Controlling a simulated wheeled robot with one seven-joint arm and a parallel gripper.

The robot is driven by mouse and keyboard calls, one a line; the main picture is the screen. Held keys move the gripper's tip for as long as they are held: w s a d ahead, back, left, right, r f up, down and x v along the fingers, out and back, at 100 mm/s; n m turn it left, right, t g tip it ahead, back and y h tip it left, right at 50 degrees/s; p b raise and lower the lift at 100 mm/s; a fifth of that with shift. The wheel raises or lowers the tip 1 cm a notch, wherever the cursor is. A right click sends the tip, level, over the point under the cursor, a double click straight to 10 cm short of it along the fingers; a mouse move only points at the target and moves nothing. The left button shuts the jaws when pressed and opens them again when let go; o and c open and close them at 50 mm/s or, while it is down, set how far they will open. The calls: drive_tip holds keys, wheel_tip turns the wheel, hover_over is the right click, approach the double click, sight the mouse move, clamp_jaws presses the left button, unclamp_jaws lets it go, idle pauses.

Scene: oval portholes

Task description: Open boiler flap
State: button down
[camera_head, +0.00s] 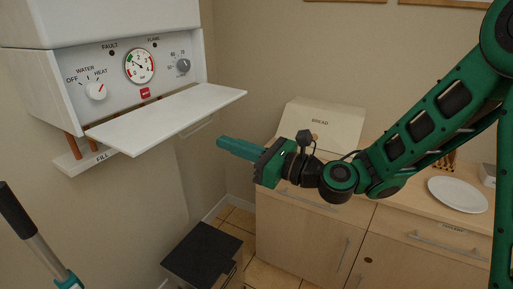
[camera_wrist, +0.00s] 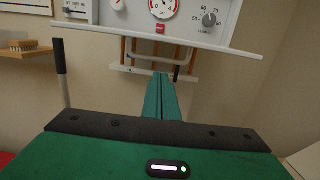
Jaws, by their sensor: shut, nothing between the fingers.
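The boiler is a white wall unit (camera_head: 110,22) at the upper left of the head view. Its white flap (camera_head: 170,118) is folded down and sticks out roughly level, leaving the control panel (camera_head: 140,72) bare with a gauge, a mode knob and a temperature knob. In the wrist view the flap (camera_wrist: 160,33) shows as a thin white edge below the gauge and knob. My gripper (camera_head: 219,143) is shut and empty, its green fingers pointing left, to the right of the flap and a little lower, apart from it. The closed fingers also show in the wrist view (camera_wrist: 161,80).
Copper pipes (camera_wrist: 140,50) and a shelf labelled FILL (camera_head: 85,160) are under the boiler. A wooden cabinet (camera_head: 310,235) with a bread box (camera_head: 320,124) and a white plate (camera_head: 458,194) stands at right. A dark-topped bin (camera_head: 203,254) stands below.

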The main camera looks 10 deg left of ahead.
drive_tip(key=s+d+f+n+g+h, duration=0.15)
drive_tip(key=d+f+n+h, duration=0.3)
drive_tip(key=d, duration=0.65)
drive_tip(key=s+d+f+n+h, duration=0.2)
drive_tip(key=d+f+n+h, duration=0.25)
drive_tip(key=d, duration=0.55)
drive_tip(key=s+d+f+n+g+h, duration=0.15)
drive_tip(key=d+f+n+h, duration=0.35)
drive_tip(key=d, duration=0.6)
drive_tip(key=s+d+h, duration=0.1)
drive_tip(key=s+d, duration=0.3)
drive_tip(key=d, duration=0.3)
drive_tip(key=s+d+n+g+h, duration=0.1)
drive_tip(key=s+d, duration=0.2)
drive_tip(key=d, duration=0.4)
drive_tip(key=shift+s+f+n, duration=0.25)
drive_tip(key=shift+s+n, duration=0.05)
drive_tip(key=shift+s, duration=0.1)
drive_tip(key=c, duration=2.3)
unclamp_jaws()
drive_tip(key=s+d+r+g+h, duration=0.1)
drive_tip(key=s+d+r+g, duration=0.1)
drive_tip(key=s+d, duration=0.5)
drive_tip(key=s, duration=0.4)
drive_tip(key=shift+d+g, duration=0.25)
drive_tip(key=shift+g, duration=0.05)
drive_tip(key=o, duration=0.4)
drive_tip(key=shift+s+d+r, duration=0.15)
drive_tip(key=shift+s, duration=0.3)
